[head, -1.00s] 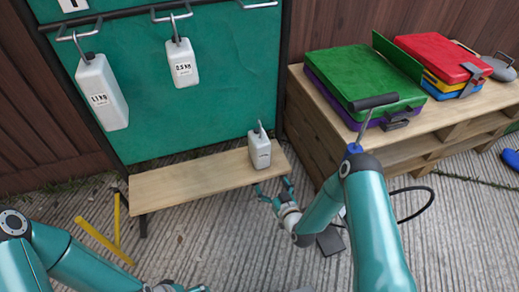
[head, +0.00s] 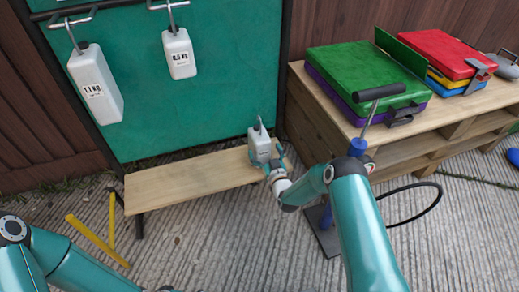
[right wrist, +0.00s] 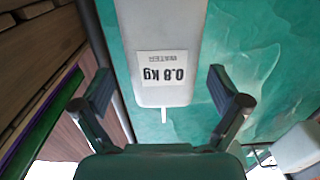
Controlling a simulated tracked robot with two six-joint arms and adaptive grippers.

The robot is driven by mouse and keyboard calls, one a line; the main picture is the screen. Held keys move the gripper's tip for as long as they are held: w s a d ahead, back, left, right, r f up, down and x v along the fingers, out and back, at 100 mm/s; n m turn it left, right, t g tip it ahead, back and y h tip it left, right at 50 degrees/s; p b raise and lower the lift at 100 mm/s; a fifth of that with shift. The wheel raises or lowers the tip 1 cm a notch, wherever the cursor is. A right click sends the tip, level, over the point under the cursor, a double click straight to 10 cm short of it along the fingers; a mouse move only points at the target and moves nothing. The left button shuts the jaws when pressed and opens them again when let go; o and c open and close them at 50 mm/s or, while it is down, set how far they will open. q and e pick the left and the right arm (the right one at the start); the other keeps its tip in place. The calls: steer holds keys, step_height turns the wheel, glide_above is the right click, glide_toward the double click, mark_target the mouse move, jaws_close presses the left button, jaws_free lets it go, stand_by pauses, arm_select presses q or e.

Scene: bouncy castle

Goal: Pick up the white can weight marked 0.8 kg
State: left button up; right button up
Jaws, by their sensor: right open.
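The white can weight marked 0.8 kg (head: 262,147) stands upright on the right end of the wooden bench, with a grey hook on top. Its label shows upside down in the right wrist view (right wrist: 160,40). My right gripper (head: 271,163) is at the can's front, partly covering its lower part. In the right wrist view the open fingers (right wrist: 163,92) lie to either side of the can, with gaps between them and its sides. My left arm shows at the lower left, but its gripper's fingers are out of the picture.
The bench (head: 185,183) is bare left of the can. White cans marked 1.1 kg (head: 95,85) and 0.5 kg (head: 179,55) hang on the green board (head: 200,115). A pallet table (head: 310,100) with green (head: 365,75) and red cases (head: 445,55) stands right. A pump handle (head: 380,92) rises behind my right arm.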

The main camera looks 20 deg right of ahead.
steer(key=w+b, duration=0.2)
steer(key=w, duration=0.1)
steer(key=w+b, duration=0.1)
steer(key=shift+w+a+f, duration=0.15)
steer(key=shift+a+f, duration=0.05)
steer(key=shift+a, duration=0.1)
steer(key=shift+w+r, duration=0.15)
steer(key=shift+w, duration=0.2)
steer(key=c, duration=1.8)
steer(key=shift+r, duration=0.15)
